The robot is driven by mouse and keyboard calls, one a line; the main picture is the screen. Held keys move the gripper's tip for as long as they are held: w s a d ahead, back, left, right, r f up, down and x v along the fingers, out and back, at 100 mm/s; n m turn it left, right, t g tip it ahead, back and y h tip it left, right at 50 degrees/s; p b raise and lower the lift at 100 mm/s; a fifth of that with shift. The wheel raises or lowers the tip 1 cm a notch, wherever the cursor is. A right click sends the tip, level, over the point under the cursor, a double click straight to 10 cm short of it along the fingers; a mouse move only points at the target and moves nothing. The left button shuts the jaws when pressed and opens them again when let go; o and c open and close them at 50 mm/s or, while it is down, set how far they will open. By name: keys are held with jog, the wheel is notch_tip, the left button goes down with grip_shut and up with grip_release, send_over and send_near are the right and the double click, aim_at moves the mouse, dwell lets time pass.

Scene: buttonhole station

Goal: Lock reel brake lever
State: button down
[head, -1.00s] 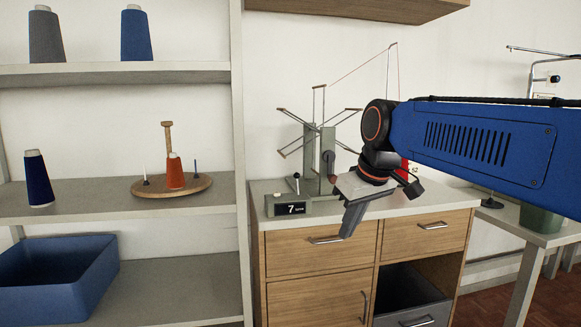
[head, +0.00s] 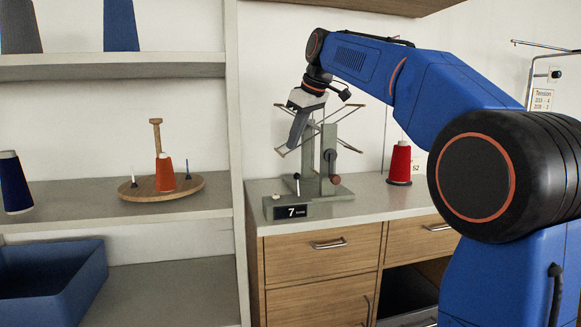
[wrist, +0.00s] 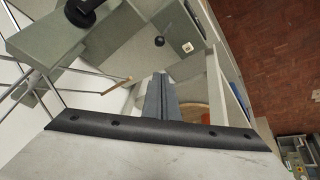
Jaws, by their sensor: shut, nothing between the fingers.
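The brake lever (head: 298,183) is a small upright stick beside the counter box (head: 288,208) at the foot of the yarn reel (head: 329,155). In the wrist view its dark round knob (wrist: 159,41) shows from above, beyond my fingertips. My gripper (head: 293,146) is shut and empty, pointing down above the lever and in front of the reel's arms. In the wrist view my closed fingers (wrist: 160,78) reach toward the knob, with a visible gap. The counter shows 7. I cannot tell whether the lever is locked.
The reel's thin wooden-tipped arms (head: 347,113) spread close around my gripper. A red cone (head: 400,163) stands to the right on the worktop (head: 365,203). Shelves at left hold an orange cone (head: 166,174) on a round wooden stand and a blue bin (head: 55,281).

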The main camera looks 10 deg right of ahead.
jog(key=shift+w+a+r, duration=0.15)
jog(key=shift+w+r, duration=0.1)
jog(key=shift+w, duration=0.4)
jog(key=shift+f, duration=0.1)
jog(key=f, duration=0.3)
jog(key=w+f, duration=0.1)
jog(key=f, duration=0.2)
jog(key=w+f, duration=0.1)
jog(key=f, duration=0.2)
jog(key=shift+a, duration=0.25)
jog(key=shift+s+d+f, duration=0.1)
jog(key=shift+s+d, duration=0.35)
jog(key=shift+s, duration=0.1)
